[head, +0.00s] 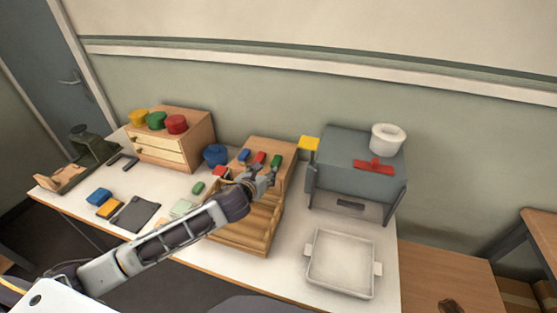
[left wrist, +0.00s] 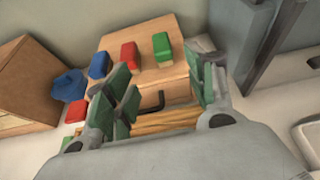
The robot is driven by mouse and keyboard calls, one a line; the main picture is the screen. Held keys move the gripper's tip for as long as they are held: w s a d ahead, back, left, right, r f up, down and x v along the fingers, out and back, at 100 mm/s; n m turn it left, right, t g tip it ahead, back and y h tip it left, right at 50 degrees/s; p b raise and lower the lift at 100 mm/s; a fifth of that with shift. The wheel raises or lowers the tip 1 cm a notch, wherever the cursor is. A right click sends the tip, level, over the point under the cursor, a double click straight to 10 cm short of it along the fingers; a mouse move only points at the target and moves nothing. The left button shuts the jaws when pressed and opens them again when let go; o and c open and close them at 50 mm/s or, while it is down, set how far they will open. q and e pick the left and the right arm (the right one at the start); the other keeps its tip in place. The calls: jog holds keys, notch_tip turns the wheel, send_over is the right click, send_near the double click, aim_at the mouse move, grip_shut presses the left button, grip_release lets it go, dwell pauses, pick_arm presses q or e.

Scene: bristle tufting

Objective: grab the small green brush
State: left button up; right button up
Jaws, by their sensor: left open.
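A green brush-like block (head: 276,161) stands at the right end of a row on top of the wooden stand (head: 262,228), beside a red block (head: 260,157) and a blue one (head: 244,155). In the left wrist view this green block (left wrist: 162,47) lies beyond my fingertips, between their directions. Another green block (head: 198,187) lies on the table left of the stand. I cannot tell which is the brush meant. My left gripper (head: 263,178) is open and empty over the stand, just short of the row; its jaws (left wrist: 160,88) are apart. My right gripper is out of view.
A grey machine (head: 355,150) with a white bowl on top stands right of the stand. A white tray (head: 341,263) lies before it. A blue pot (head: 215,155) and a drawer cabinet (head: 190,140) stand to the left.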

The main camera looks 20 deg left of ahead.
pick_arm(q)
send_near(274, 161)
jog(key=shift+x, duration=2.45)
jog(key=shift+w+d+f, duration=0.1)
jog(key=shift+w+f, duration=0.05)
jog(key=shift+w, duration=0.1)
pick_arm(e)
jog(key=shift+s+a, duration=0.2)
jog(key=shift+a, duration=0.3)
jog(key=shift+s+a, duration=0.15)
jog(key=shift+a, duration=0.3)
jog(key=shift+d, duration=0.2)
